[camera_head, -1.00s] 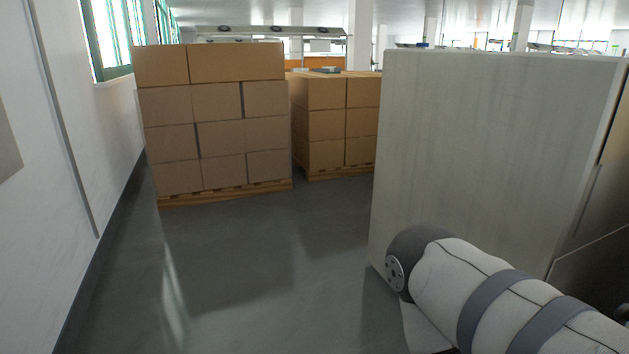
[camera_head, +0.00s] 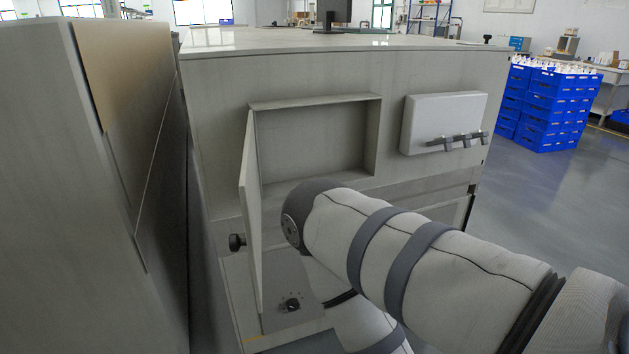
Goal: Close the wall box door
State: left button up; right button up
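The wall box (camera_head: 315,140) is a shallow, empty recess in the side of a grey cabinet. Its door (camera_head: 253,205) is hinged on the left and stands open, swung out toward me and seen nearly edge-on. A black knob (camera_head: 237,242) sits on the door's outer face, on the left. My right arm crosses the lower middle of the view, its grey elbow in front of the recess's lower edge and just right of the door. Whether it touches the door I cannot tell. My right gripper is hidden or out of frame. My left gripper is not in view.
A white box with grey levers (camera_head: 445,122) is mounted right of the recess. A dial (camera_head: 291,305) sits low on the cabinet (camera_head: 215,95). Another grey cabinet (camera_head: 80,190) stands close on the left, across a narrow gap. Blue crates (camera_head: 548,108) stand at right, with open floor before them.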

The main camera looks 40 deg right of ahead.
aim_at(249, 187)
jog(key=i+z, duration=0.2)
jog(key=z, duration=0.2)
jog(key=i+j+z, duration=0.2)
jog(key=z, duration=0.2)
jog(key=i+j+z, duration=0.2)
jog(key=z, duration=0.2)
jog(key=i+j+z, duration=0.15)
jog(key=z, duration=0.25)
jog(key=k+j, duration=0.05)
jog(key=j, duration=0.05)
